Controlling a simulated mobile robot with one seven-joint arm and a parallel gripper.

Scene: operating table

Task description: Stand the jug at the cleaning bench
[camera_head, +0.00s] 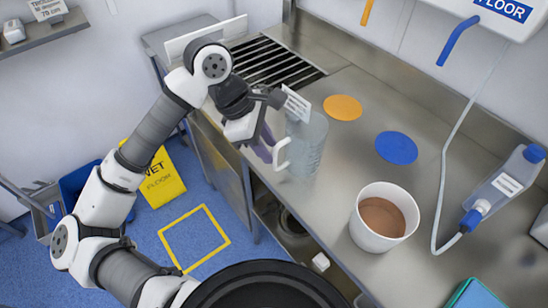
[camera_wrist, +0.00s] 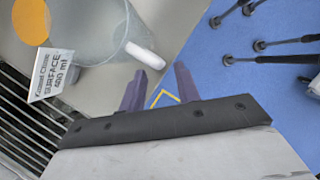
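The clear grey jug (camera_head: 308,145) stands upright on the steel bench (camera_head: 345,165), near its front edge. Its white handle (camera_head: 281,154) points toward my gripper (camera_head: 266,148). In the wrist view the jug (camera_wrist: 92,28) is at upper left and its handle (camera_wrist: 146,55) lies just beyond my fingertips. My gripper (camera_wrist: 161,70) is open, with its two purple fingers apart and nothing visible between them. A white card (camera_wrist: 50,74) reading "SURFACE" and apparently "400 ml" shows beside the jug; I cannot tell whether it is attached.
An orange disc (camera_head: 343,107) and a blue disc (camera_head: 396,148) lie behind the jug. A white tub (camera_head: 370,236) of brown liquid stands to the right, with a hosed bottle (camera_head: 505,184) beyond. A slotted drain (camera_head: 272,62) is at the left. A yellow wet-floor sign (camera_head: 162,182) stands on the floor.

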